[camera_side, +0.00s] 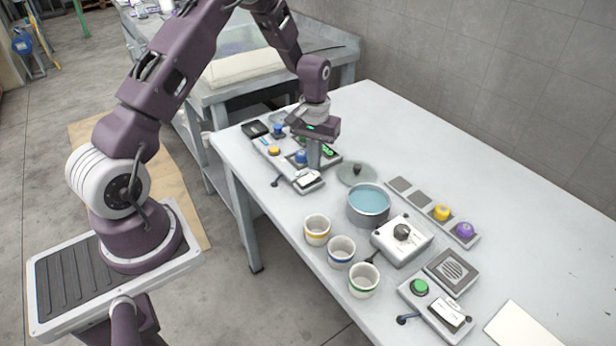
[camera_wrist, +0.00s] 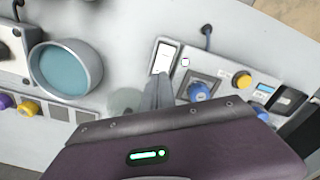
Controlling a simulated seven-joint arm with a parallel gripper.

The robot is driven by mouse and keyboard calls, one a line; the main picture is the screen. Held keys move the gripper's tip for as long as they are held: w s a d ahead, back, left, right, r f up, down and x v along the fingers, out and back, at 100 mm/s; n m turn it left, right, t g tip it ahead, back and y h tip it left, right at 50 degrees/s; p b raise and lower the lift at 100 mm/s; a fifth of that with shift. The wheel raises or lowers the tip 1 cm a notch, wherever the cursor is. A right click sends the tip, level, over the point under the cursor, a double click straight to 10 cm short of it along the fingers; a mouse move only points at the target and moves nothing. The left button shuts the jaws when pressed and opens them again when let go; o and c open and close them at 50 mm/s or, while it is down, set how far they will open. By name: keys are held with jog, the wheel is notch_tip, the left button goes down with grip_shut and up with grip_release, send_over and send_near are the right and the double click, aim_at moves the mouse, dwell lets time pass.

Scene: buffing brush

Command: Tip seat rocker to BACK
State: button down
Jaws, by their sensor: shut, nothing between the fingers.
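A white rocker (camera_side: 308,180) sits at the near end of the grey control panel, with small markings too fine to read. It also shows in the wrist view (camera_wrist: 165,57), just beyond my fingertips. My gripper (camera_side: 314,167) points down over that panel, shut and empty, close beside the rocker. In the wrist view my gripper (camera_wrist: 159,82) has its fingers together at the rocker's lower end; I cannot tell whether they touch it. A second white rocker (camera_side: 449,314) is on a separate panel at the front right, beside a green button (camera_side: 419,287).
Blue knob (camera_wrist: 199,92) and yellow button (camera_wrist: 242,80) are close to my fingers. A pot of blue liquid (camera_side: 368,203), a lid (camera_side: 357,174) and several cups (camera_side: 341,250) stand nearby. The table is clear toward the wall (camera_side: 440,150).

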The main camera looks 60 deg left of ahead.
aim_at(314, 174)
jog(key=shift+f, duration=1.05)
dwell(0.5)
jog(key=shift+r, duration=3.55)
